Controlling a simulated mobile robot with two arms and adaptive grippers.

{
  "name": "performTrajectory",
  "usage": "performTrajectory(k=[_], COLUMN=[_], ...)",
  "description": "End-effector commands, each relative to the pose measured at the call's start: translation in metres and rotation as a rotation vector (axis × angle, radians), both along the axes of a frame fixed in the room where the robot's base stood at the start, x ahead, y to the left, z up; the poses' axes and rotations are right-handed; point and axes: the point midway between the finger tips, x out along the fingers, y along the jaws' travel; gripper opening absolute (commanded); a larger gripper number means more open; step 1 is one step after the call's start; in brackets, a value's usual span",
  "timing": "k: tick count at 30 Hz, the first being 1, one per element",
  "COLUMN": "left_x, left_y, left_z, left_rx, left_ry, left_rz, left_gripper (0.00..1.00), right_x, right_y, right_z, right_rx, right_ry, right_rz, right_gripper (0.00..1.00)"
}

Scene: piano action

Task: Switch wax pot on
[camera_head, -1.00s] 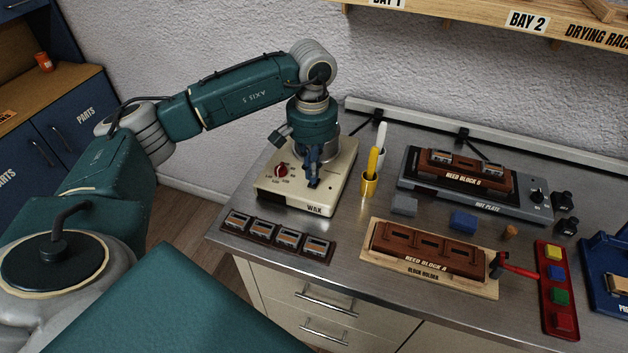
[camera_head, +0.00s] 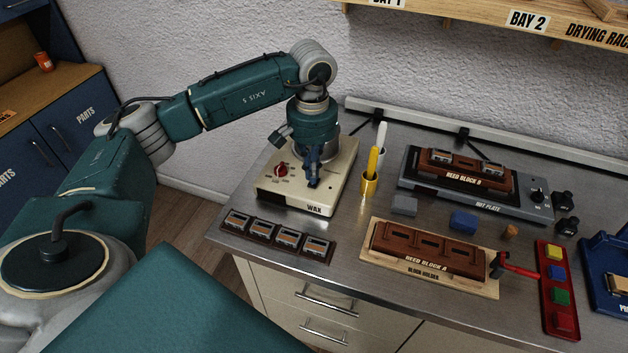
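The wax pot's cream base (camera_head: 284,197), labelled WAX, stands at the left end of the steel bench. A red knob (camera_head: 281,170) sits on its top, left of the gripper. The metal pot (camera_head: 330,149) behind is mostly hidden by my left wrist. My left gripper (camera_head: 313,182) points down over the base, its fingertips at or just above the top beside the knob; I cannot tell if they touch a switch there. The fingers look close together, but their gap cannot be made out. My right gripper is not in view.
A strip of small metal parts (camera_head: 277,237) lies in front of the pot. Reed block A (camera_head: 428,249), the hot plate (camera_head: 478,205) and a red button tray (camera_head: 557,290) are further right.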

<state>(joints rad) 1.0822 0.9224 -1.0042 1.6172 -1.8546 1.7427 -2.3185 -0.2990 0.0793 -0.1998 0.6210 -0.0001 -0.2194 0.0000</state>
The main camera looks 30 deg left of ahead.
Motion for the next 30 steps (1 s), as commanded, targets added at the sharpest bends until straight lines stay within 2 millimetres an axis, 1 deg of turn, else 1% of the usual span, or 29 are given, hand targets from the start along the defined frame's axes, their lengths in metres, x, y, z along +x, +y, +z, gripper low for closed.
performTrajectory(k=[30], left_x=[0.0], left_y=[0.0], left_z=[-0.017], left_rx=[0.0], left_ry=[0.0], left_rz=[0.0], left_gripper=[0.0], right_x=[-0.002], right_y=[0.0], right_z=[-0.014], right_rx=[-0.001], right_ry=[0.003], right_rz=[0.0], right_gripper=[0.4])
